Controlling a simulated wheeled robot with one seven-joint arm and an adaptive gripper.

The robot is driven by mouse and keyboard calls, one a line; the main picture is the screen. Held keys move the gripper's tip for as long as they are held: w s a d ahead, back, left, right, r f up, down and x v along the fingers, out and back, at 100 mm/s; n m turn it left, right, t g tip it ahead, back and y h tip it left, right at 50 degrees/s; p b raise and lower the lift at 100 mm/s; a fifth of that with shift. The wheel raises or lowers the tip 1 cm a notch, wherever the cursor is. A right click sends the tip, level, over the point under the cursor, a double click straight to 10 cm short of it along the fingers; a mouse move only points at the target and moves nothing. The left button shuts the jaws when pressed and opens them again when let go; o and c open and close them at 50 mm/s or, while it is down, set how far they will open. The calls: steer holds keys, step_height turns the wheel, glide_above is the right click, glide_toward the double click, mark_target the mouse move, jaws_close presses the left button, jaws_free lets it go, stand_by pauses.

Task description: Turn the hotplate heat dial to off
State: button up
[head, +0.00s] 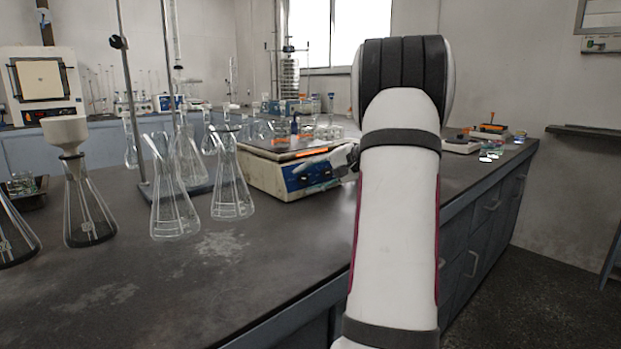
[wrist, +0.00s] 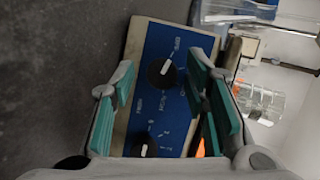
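The hotplate (head: 280,172) stands on the bench, a cream box with a dark top and a blue front panel. In the wrist view its blue panel (wrist: 178,105) appears turned sideways, with two black dials bearing white marks. The upper dial (wrist: 161,72) lies between my fingertips in the picture. The lower dial (wrist: 144,147) shows nearer the palm, partly cut off by the gripper. The lettering is too small to tell which is the heat dial. My gripper (wrist: 160,68) is open, teal pads apart, with nothing held. In the head view my arm hides most of it.
Glass flasks (head: 232,185) stand on the bench left of the hotplate, close to it. A retort stand (head: 140,110) rises behind them. The front of the bench top (head: 220,270) is clear. Small items (head: 490,133) lie at the right end.

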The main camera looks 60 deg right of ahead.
steer(key=v, duration=1.2)
stand_by(0.6)
